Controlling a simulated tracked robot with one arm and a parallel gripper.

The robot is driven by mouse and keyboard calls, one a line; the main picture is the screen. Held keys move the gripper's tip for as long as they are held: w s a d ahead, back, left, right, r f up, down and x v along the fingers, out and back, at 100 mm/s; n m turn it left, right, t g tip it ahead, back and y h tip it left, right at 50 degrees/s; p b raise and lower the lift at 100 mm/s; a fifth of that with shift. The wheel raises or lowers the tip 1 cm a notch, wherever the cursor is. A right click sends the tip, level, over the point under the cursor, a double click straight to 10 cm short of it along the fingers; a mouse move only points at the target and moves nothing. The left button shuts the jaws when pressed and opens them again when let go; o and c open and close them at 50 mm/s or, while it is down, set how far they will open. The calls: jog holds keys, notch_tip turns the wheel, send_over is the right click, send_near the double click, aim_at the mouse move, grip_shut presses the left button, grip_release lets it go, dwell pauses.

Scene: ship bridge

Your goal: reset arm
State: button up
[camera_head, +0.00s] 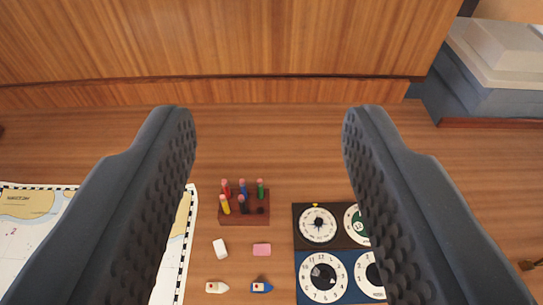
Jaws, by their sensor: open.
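My gripper (269,120) is open, with its two dark grey textured fingers wide apart on the left and right of the view. Nothing is between the fingertips. The fingers point forward over a wooden surface, and they hide parts of the chart on the left and the dial panel on the right.
A chart (18,235) lies at left. A wooden pen holder (235,217) holds several coloured pens. Wood panelling (220,40) rises behind.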

notch_tip(320, 180, down, 6)
jog(key=b, duration=0.6)
jog(key=shift+f, duration=0.2)
dwell(0.7)
